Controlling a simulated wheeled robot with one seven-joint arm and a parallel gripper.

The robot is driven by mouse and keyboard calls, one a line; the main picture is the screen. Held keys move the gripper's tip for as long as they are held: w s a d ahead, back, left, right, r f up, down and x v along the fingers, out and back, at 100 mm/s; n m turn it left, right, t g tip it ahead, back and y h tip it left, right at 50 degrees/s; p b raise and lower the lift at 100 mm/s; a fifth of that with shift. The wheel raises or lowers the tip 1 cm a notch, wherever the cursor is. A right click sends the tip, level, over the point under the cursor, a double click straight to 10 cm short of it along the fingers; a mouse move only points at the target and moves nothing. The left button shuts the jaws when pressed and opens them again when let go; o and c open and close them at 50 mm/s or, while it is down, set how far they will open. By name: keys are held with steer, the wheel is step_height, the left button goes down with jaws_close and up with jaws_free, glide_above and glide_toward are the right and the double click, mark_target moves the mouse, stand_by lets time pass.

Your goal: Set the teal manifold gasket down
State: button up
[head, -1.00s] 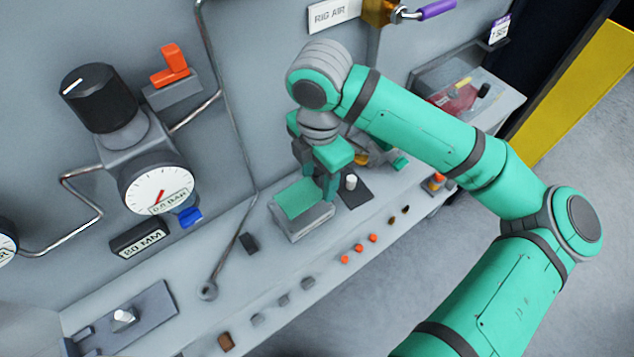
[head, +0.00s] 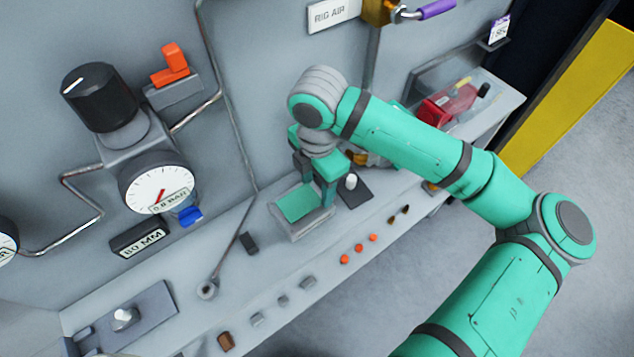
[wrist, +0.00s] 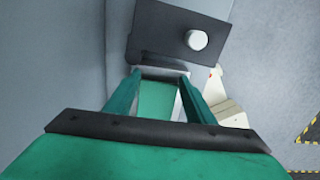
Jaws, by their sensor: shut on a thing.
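The teal manifold gasket (head: 296,203) is a flat teal piece lying level within the outline of a grey tray-like block (head: 298,232) on the bench. My gripper (head: 327,198) is at the gasket's right end, pointing down, shut on it. In the wrist view the gasket (wrist: 156,102) shows between the two teal fingers (wrist: 160,78). The gasket's underside is hidden, so I cannot tell whether it touches the block's floor.
A dark plate with a white peg (head: 351,182) is close to the right of my gripper. Several small orange and grey pieces line the bench's front edge. A clear-lidded box with red contents (head: 440,107) stands farther right. The wall with gauge (head: 158,188) is behind.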

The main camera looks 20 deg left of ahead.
steer(key=shift+s+f, duration=0.15)
steer(key=shift+f, duration=0.35)
steer(key=o, duration=1.1)
steer(key=shift+d+r, duration=0.1)
steer(key=shift+r, duration=0.4)
step_height(320, 180, up, 12)
steer(key=shift+r, duration=0.2)
